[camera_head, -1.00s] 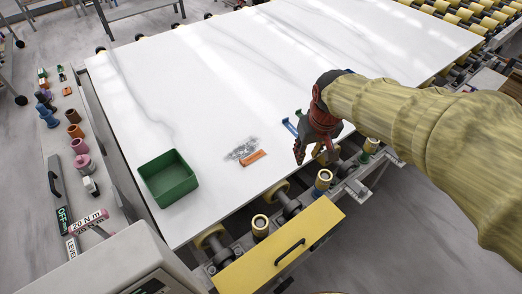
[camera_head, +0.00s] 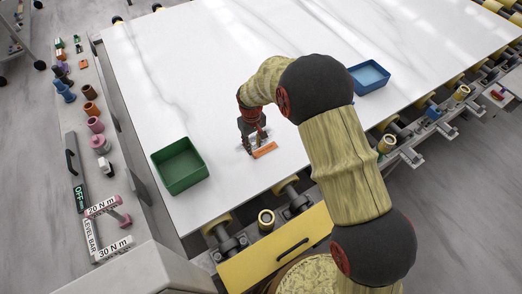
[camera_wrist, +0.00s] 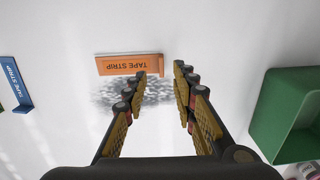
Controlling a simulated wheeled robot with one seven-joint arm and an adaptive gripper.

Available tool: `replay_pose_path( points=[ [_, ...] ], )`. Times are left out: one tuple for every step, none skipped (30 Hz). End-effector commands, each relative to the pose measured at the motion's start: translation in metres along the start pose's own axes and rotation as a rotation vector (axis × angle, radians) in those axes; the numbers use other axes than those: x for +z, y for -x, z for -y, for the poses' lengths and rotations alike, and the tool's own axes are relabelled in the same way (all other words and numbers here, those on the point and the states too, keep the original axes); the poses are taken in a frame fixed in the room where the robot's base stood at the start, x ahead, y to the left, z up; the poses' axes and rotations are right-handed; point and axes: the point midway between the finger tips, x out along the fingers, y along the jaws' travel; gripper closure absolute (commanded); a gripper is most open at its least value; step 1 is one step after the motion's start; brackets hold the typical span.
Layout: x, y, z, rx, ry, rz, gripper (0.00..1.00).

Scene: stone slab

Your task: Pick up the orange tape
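The orange tape (camera_head: 265,150), a flat strip marked "TAPE STRIP", lies on the white stone slab. In the wrist view the orange tape (camera_wrist: 130,65) is just beyond my fingertips, towards the left one, over the edge of a grey speckled patch (camera_wrist: 135,92) on the slab. My gripper (camera_wrist: 161,70) is open and empty, its two fingers apart. In the head view my gripper (camera_head: 253,150) points down beside the tape's left end. Whether a fingertip touches the tape cannot be told.
A green bin (camera_head: 180,166) stands on the slab to the left; it also shows at right in the wrist view (camera_wrist: 285,115). A blue bin (camera_head: 368,77) stands at the right behind my arm. A blue tape strip (camera_wrist: 15,84) lies at the wrist view's left edge. The slab's far area is clear.

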Motion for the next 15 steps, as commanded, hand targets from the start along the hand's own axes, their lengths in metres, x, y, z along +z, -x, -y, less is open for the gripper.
replay_pose_path(
  points=[
    [0.000, -0.005, 0.000, 0.000, 0.000, 0.001, 0.73],
    [0.001, -0.006, 0.000, 0.000, 0.000, 0.001, 0.73],
    [0.001, -0.009, 0.000, 0.000, 0.000, 0.000, 0.73],
    [0.001, -0.011, 0.000, 0.000, -0.001, 0.000, 0.73],
    [0.001, -0.013, 0.001, 0.000, -0.001, 0.000, 0.73],
    [0.002, -0.018, 0.001, 0.000, -0.001, 0.000, 0.73],
    [0.003, -0.022, 0.002, 0.000, -0.001, 0.001, 0.73],
    [0.003, -0.027, 0.002, 0.000, -0.001, 0.001, 0.73],
    [0.004, -0.033, 0.003, 0.000, -0.001, 0.001, 0.73],
    [0.004, -0.038, 0.003, 0.000, -0.001, 0.001, 0.73],
    [0.004, -0.042, 0.003, 0.000, -0.001, 0.001, 0.73],
    [0.004, -0.047, 0.003, 0.000, -0.001, 0.001, 0.73],
    [0.004, -0.050, 0.003, 0.000, -0.001, 0.000, 0.73],
    [0.004, -0.053, 0.003, 0.000, -0.001, 0.000, 0.73],
    [0.004, -0.055, 0.002, 0.000, -0.001, -0.001, 0.73]
  ],
)
